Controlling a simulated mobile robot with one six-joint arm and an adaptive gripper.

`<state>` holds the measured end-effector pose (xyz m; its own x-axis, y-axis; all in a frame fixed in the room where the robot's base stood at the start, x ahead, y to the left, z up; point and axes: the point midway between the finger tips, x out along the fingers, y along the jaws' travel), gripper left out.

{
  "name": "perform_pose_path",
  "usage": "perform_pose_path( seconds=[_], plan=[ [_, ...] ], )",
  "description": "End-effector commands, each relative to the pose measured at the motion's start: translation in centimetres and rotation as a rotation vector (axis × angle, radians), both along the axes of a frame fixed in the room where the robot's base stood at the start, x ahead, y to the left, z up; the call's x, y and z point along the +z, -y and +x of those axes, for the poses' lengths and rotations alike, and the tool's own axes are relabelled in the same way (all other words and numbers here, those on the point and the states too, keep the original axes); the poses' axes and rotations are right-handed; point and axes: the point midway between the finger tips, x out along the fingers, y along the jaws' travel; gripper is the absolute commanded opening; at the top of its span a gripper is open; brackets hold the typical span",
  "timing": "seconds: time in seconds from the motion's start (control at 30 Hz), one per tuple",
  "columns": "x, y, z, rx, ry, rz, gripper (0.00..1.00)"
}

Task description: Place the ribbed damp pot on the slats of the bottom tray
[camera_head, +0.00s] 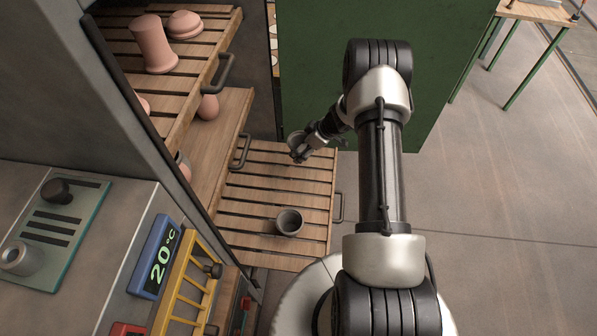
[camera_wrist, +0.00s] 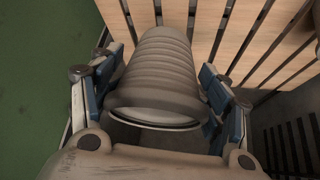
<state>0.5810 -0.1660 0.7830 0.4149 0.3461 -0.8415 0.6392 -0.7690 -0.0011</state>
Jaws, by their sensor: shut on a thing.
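My gripper (camera_head: 306,148) is shut on the ribbed damp pot (camera_wrist: 160,75), a grey-brown ringed pot between the blue finger pads in the wrist view. Its open rim faces the wrist camera. In the head view the ribbed pot (camera_head: 295,138) is partly hidden by my gripper, over the far end of the bottom tray (camera_head: 262,205). That tray is pulled out and has wooden slats with dark gaps. I cannot tell whether the pot touches the slats.
A dark grey pot (camera_head: 289,222) stands near the front of the bottom tray. Higher trays at the left hold pink pots (camera_head: 153,45). A green panel (camera_head: 300,75) stands just behind the tray. The floor at the right (camera_head: 490,200) is clear.

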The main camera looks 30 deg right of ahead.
Motion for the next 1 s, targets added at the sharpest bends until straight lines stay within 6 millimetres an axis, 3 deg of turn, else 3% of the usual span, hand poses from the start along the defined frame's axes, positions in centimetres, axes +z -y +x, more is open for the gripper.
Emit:
perform_pose_path(
  seconds=[0.03, 0.2, 0.47, 0.7, 1.0],
  plan=[
    [-2.0, -0.1, 0.0, 0.001, -0.001, 0.001, 0.39],
    [-5.4, 0.0, 0.0, 0.001, 0.0, 0.0, 0.39],
    [-7.2, 0.0, 0.1, 0.0, 0.001, -0.001, 0.39],
    [-10.8, 0.0, 0.0, 0.001, 0.0, 0.0, 0.39],
    [-10.9, 0.0, 0.1, 0.0, 0.002, 0.0, 0.39]
  ],
)
